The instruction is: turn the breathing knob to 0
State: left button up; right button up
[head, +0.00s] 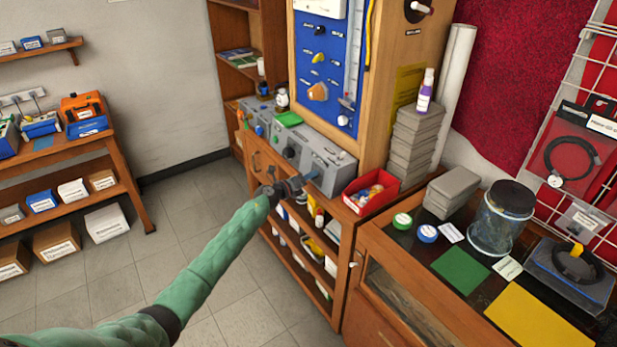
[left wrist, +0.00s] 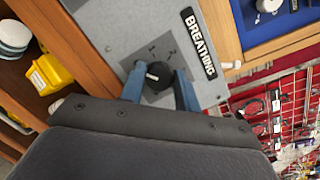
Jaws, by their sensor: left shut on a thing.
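The breathing knob (left wrist: 158,75) is small, round and black, on a grey panel (left wrist: 110,22) with a black "BREATHING" label (left wrist: 198,43). In the left wrist view my left gripper (left wrist: 160,84) has its two blue fingers on either side of the knob, shut on it. Marks on the plate around the knob are too small to read. In the head view my left gripper (head: 307,181) reaches the front of the grey testbench box (head: 328,160) and hides the knob. My right gripper is in neither view.
A red bin (head: 371,191) of small parts stands just right of the grey box. Grey stacked boxes (head: 414,140) are behind it. A blue panel (head: 322,68) with knobs rises above the bench. Shelves (head: 296,236) are below my gripper. The floor (head: 215,250) at left is clear.

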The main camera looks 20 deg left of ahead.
pick_arm(q)
jog(key=o, duration=1)
jog(key=shift+a, duration=0.1)
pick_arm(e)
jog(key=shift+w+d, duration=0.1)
pick_arm(q)
jog(key=shift+s, duration=0.1)
jog(key=b+v, duration=0.2)
jog(key=v, duration=0.5)
jog(key=shift+s+a, duration=0.2)
jog(key=shift+s, duration=0.05)
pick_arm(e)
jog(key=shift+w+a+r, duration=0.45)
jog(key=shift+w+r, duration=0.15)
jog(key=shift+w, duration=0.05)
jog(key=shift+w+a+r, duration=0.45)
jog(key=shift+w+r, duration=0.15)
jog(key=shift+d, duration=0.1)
